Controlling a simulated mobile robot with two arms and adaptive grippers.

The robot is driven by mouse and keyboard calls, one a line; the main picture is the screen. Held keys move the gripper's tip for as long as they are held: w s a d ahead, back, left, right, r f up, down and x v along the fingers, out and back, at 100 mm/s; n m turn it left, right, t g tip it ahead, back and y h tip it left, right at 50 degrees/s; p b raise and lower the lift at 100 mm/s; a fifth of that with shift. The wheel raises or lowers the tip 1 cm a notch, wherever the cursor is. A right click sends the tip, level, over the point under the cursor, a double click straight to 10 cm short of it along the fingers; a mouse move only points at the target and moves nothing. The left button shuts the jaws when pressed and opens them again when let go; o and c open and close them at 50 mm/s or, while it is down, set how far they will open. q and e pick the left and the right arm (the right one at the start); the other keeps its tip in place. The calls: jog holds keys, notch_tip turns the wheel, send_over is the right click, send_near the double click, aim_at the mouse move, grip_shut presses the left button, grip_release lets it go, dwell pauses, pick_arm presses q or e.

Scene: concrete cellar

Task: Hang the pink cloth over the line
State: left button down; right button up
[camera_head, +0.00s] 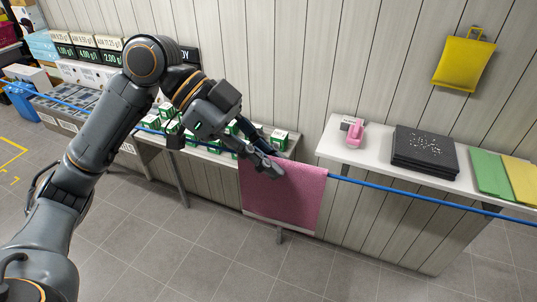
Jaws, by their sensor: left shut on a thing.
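The pink cloth (283,197) hangs at the blue line (400,190), its top edge level with the line and its body draping down below. My left gripper (272,168) is shut on the cloth's top edge, near its left part. The blue line runs from the upper left, behind my left arm, to the right edge. Whether some cloth lies over the far side of the line is hidden. My right gripper does not show.
Behind the line, a shelf with small green-and-white boxes (279,139) stands left. A white shelf (369,159) at the right bears a pink object (355,134), a black stack (425,150) and green and yellow sheets. A yellow bag (463,63) hangs on the wall. Tiled floor is clear in front.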

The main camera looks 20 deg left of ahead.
pick_arm(q)
jog(key=c, duration=1.3)
grip_release()
jog(key=shift+a, duration=0.1)
jog(key=v, duration=1.2)
